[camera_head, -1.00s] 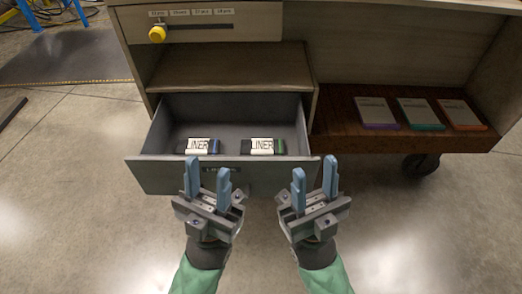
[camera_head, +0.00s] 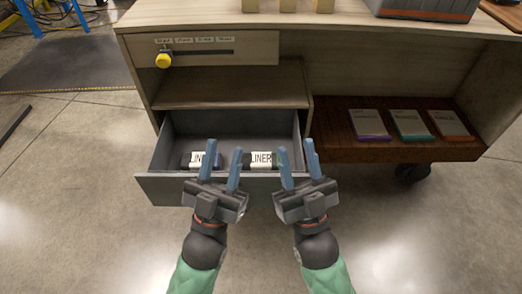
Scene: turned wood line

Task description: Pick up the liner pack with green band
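The open grey drawer (camera_head: 272,126) holds two dark liner packs with white "LINER" labels. The right pack (camera_head: 260,160) is the one with the green band; its right end is partly hidden behind my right gripper's finger. The left pack (camera_head: 197,159) has a blue band, and my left gripper's finger partly covers it. My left gripper (camera_head: 222,151) is open and empty, in front of the drawer. My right gripper (camera_head: 296,148) is open and empty at the drawer's right front. Neither visibly grips a pack.
The drawer's front panel (camera_head: 160,190) stands out from the wooden bench. A shelf at right holds three flat packs with purple (camera_head: 369,125), teal (camera_head: 410,125) and orange (camera_head: 449,125) edges. A yellow knob (camera_head: 163,60) sits on a slider above the drawer. A caster (camera_head: 412,174) is under the shelf.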

